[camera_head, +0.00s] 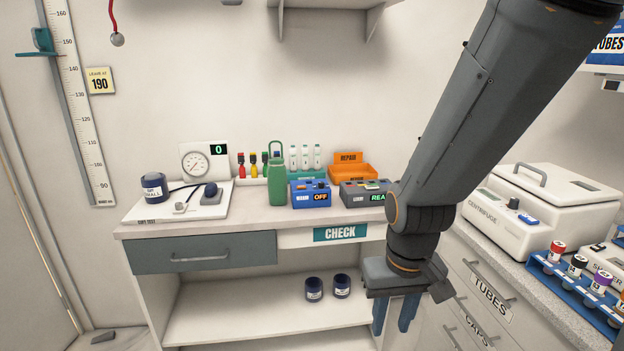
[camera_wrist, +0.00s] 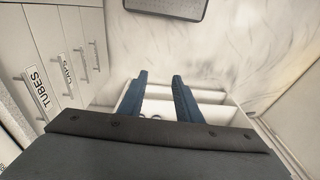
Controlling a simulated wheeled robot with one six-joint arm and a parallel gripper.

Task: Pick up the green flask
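The green flask (camera_head: 277,181) stands upright on the counter (camera_head: 250,218), with a loop handle on top. It is in the head view only; I do not see it in the wrist view. My gripper (camera_head: 395,316) hangs fingers down in front of the counter's right end, below the counter top, to the right of and apart from the flask. In the wrist view my gripper's two blue fingers (camera_wrist: 160,95) are apart with nothing between them.
A blue box marked OFF (camera_head: 310,194) stands close right of the flask, and a tube rack with coloured tubes (camera_head: 252,180) behind it. A gauge board (camera_head: 190,205) lies left. A side counter with a white centrifuge (camera_head: 545,205) stands right. Dark cups (camera_head: 314,289) sit on the lower shelf.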

